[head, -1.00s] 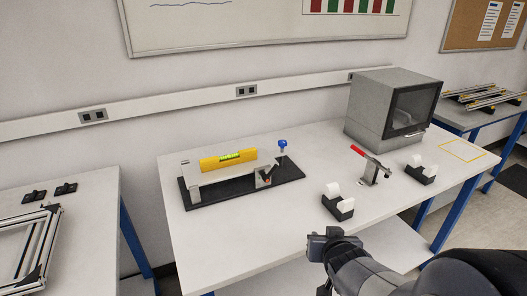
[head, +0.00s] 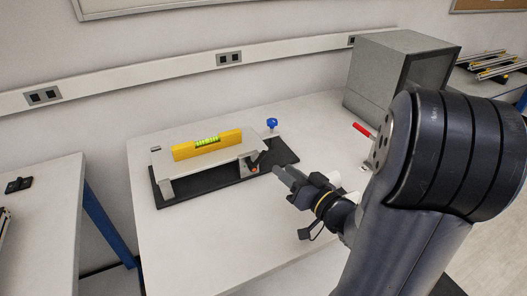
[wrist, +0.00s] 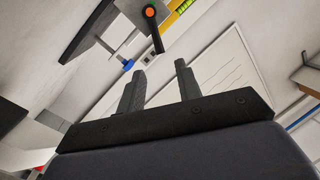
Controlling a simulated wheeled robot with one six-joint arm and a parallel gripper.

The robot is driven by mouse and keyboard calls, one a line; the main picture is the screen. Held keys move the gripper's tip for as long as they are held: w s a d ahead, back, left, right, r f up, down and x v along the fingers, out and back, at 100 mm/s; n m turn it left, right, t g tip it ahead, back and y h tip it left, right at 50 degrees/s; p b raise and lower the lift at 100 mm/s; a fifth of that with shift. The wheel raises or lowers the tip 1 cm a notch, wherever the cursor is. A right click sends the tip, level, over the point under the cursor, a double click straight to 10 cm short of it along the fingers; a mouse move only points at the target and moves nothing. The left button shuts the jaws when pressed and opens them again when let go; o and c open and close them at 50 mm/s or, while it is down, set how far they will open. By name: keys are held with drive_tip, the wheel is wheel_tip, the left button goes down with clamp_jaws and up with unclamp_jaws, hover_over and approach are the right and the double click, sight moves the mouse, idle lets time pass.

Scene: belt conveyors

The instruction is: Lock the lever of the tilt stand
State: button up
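The tilt stand has a black base plate (head: 205,192) and a light tilting plate carrying a yellow spirit level (head: 207,145). A blue knob (head: 272,124) stands at its back right. The small dark lever (head: 252,162) with an orange pivot is at the stand's right front. In the wrist view the lever (wrist: 156,38) hangs from its orange pivot, beyond the fingertips, and the blue knob (wrist: 128,65) shows beside it. My gripper (wrist: 158,76) is open with nothing between its fingers. In the head view my gripper (head: 283,176) is just right of the lever, apart from it.
A red-handled toggle clamp (head: 361,130) is partly hidden behind my arm. A grey box with a dark door (head: 392,75) stands at the back right. The white table (head: 200,245) is clear in front of the stand. Another table (head: 40,215) is at left.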

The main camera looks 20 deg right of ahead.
sight(265, 155)
drive_tip(key=x, duration=0.9)
drive_tip(key=shift+w+p, duration=0.3)
drive_tip(key=shift+p, duration=0.05)
clamp_jaws()
